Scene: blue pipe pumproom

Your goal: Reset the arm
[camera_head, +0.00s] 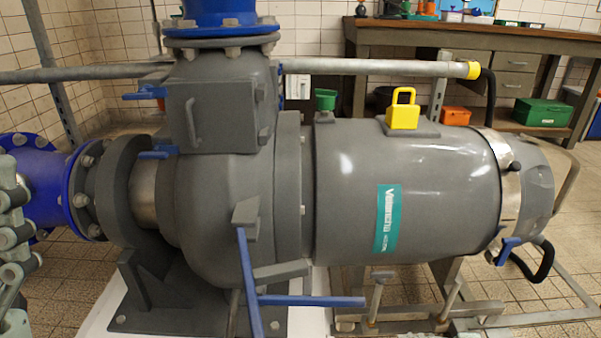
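Neither of my grippers can be made out in the head view. A large grey pump with a motor housing (440,185) fills the middle, lying on its side, with a teal label on it. In front of the pump casing (225,210) are thin blue bars (312,300), one upright and one level, joined near a grey block. Smaller blue levers (155,153) show at the casing's left. A grey jointed part (15,235) with bolts is cut off at the left edge; I cannot tell what it is.
A blue flanged pipe (48,188) joins the pump at left, another blue pipe (220,12) on top. A rail (370,67) with a yellow end runs behind. A workbench (470,38), an orange box (455,116) and a green box (542,112) stand at back right. Tiled floor is open at right.

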